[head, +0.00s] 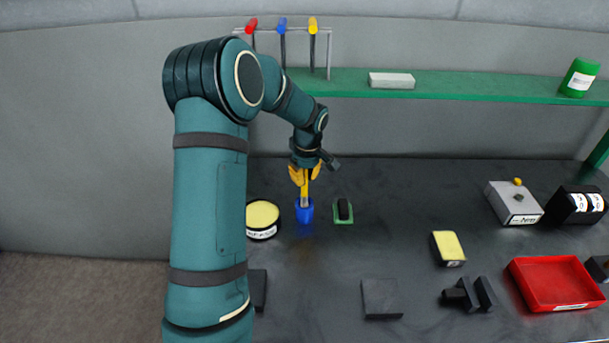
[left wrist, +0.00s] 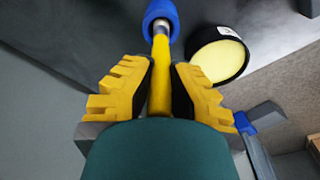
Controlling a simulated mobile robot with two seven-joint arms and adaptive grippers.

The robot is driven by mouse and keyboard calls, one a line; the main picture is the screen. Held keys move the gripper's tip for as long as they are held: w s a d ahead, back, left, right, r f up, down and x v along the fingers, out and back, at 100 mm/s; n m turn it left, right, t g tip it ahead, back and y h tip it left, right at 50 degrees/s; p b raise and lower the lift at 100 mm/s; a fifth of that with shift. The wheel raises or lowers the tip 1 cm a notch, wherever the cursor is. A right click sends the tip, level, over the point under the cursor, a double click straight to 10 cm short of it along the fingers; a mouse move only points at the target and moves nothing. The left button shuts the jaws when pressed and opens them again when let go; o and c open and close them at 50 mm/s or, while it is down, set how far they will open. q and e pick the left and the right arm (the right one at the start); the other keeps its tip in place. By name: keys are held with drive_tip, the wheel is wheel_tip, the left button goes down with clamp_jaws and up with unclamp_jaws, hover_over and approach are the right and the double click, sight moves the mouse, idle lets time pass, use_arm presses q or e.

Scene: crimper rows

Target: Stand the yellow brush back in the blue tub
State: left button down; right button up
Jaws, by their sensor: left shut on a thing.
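The blue tub (head: 304,214) stands on the dark bench, left of the middle in the head view. It also shows at the top of the left wrist view (left wrist: 153,10). My left gripper (head: 304,176), with yellow fingers, points down above the tub and is shut on the yellow brush (head: 304,188). In the left wrist view the brush's yellow handle (left wrist: 160,75) runs between the two fingers (left wrist: 162,66). Its pale metal end is at the tub's mouth. The brush looks near upright; how deep its tip sits is hidden. My right gripper is not in view.
A round black container with yellow contents (head: 262,214) stands close left of the tub. A dark block on a green base (head: 343,211) is close right. A red tray (head: 548,285) is at far right. A green shelf (head: 440,86) and a hanging rack (head: 328,55) are behind.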

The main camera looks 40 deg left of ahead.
sight(305, 201)
use_arm(q)
drive_tip(key=shift+f+b, duration=1.15)
drive_tip(key=shift+f, duration=0.5)
drive_tip(key=c, duration=1.1)
unclamp_jaws()
drive_tip(key=shift+o, duration=0.2)
drive_tip(key=shift+r, duration=0.1)
wheel_tip(305, 201, up, 12)
drive_tip(key=d, duration=0.1)
drive_tip(key=shift+s, duration=0.15)
drive_tip(key=shift+d+f, duration=0.1)
drive_tip(key=shift+f, duration=0.1)
